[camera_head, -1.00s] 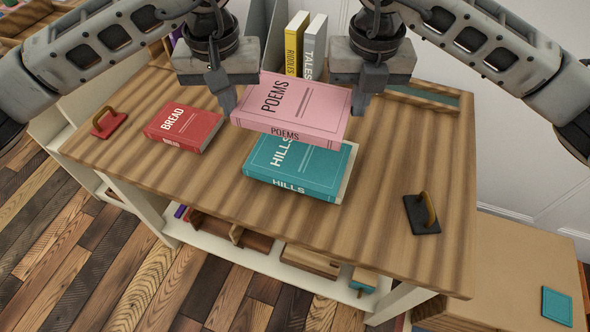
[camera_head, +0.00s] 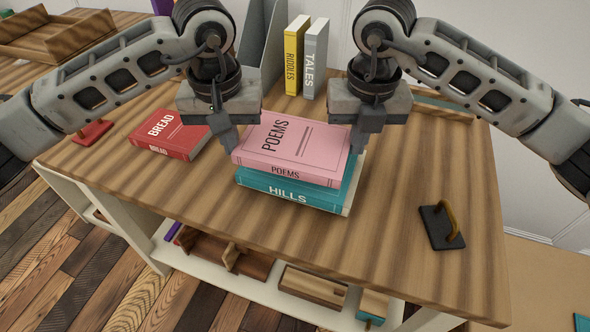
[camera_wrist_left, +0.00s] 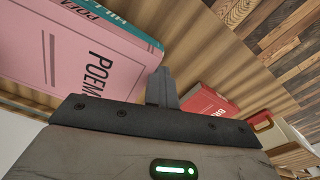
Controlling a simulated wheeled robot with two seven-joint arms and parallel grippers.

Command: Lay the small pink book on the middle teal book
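The pink POEMS book (camera_head: 290,146) lies flat, cover up, directly over the teal HILLS book (camera_head: 290,193), which lies on the plank table. They look in contact or nearly so; any small gap is hard to see. The teal book's front and right edge show. My left gripper (camera_head: 229,140) has its fingers together against the pink book's left side. My right gripper (camera_head: 357,140) is likewise shut at its right side. The book is between the two grippers, not inside either one's fingers. The left wrist view shows the pink book (camera_wrist_left: 75,50) beside the closed fingers (camera_wrist_left: 162,88).
A red BREAD book (camera_head: 170,134) lies to the left, near a red handled block (camera_head: 92,132). Yellow (camera_head: 293,55) and grey (camera_head: 315,60) books stand upright behind. A black handled block (camera_head: 441,227) sits at the right. The table front is clear.

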